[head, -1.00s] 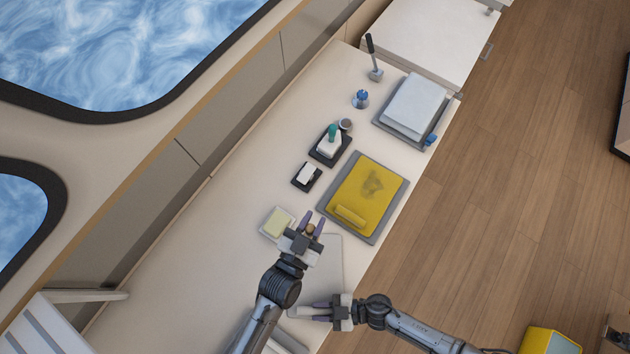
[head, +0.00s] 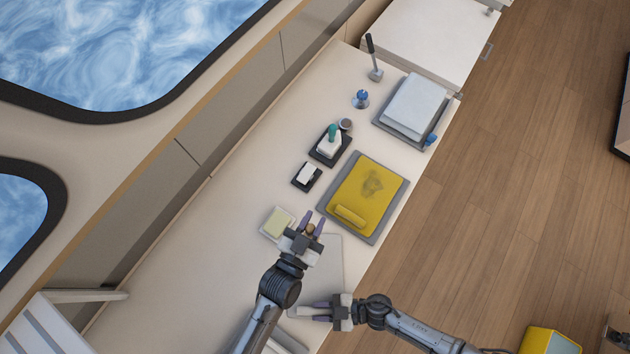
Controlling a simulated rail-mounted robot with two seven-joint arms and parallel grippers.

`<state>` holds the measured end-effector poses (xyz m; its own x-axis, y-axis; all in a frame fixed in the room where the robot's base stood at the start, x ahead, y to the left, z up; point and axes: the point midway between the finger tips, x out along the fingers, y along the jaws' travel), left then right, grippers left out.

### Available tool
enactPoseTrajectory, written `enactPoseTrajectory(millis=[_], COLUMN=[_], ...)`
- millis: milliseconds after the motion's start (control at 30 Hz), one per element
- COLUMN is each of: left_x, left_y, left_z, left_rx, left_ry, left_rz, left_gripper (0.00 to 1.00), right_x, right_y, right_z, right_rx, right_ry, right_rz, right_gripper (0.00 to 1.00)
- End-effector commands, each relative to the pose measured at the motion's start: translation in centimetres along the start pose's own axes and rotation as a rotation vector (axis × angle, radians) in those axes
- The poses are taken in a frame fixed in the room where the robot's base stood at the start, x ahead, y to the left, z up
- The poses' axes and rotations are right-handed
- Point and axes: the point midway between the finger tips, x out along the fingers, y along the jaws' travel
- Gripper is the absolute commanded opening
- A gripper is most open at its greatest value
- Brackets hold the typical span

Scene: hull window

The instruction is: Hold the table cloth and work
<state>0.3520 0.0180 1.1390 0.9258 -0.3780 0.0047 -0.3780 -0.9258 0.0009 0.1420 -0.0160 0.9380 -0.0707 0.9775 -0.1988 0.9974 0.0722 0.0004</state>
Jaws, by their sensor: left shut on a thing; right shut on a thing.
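A yellow cloth (head: 378,189) with a dark smudge lies flat on a grey tray (head: 329,208) right of the table's middle. A yellow roll or fold (head: 350,215) lies at its near end. A pale folded stack (head: 415,104) lies on another grey tray farther back. My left gripper (head: 311,224) is just short of the yellow cloth's tray, shut on a small brown thing (head: 310,229). My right gripper (head: 312,310) is lower, over a pale grey flat sheet (head: 328,262), its fingers pointing left. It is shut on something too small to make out.
A pale yellow pad (head: 277,223) lies left of my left gripper. Behind it are a small black tray with a white block (head: 306,176), a green-handled tool (head: 331,139), a blue-topped item (head: 361,98) and an upright dark handle (head: 372,58). The table's left side is clear.

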Motion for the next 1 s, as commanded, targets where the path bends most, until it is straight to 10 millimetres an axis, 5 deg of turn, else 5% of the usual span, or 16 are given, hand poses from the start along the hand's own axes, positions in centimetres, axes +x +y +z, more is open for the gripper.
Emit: enactPoseTrajectory(millis=[200,533,700,900,1000], left_x=[0.01,0.01,0.01,0.01,0.01], left_y=[0.00,0.00,0.00,0.00,0.00], left_z=[-0.04,-0.04,-0.04,-0.04,-0.04], left_rx=[0.000,0.000,0.000,0.000,0.000], left_ry=[0.001,0.001,0.001,0.001,0.001], left_rz=[0.000,0.000,0.000,0.000,0.000], left_gripper=[0.01,0.01,0.01,0.01,0.01], right_x=[0.00,0.00,0.00,0.00,0.00], right_y=[0.01,0.01,0.00,0.00,0.00], right_z=[-0.02,-0.01,-0.01,-0.01,-0.01], right_rx=[0.000,0.000,0.000,0.000,0.000], right_ry=[0.000,0.000,0.000,0.000,0.000], right_rz=[0.000,0.000,0.000,0.000,0.000], right_gripper=[0.18,0.55,0.56,0.75,0.77])
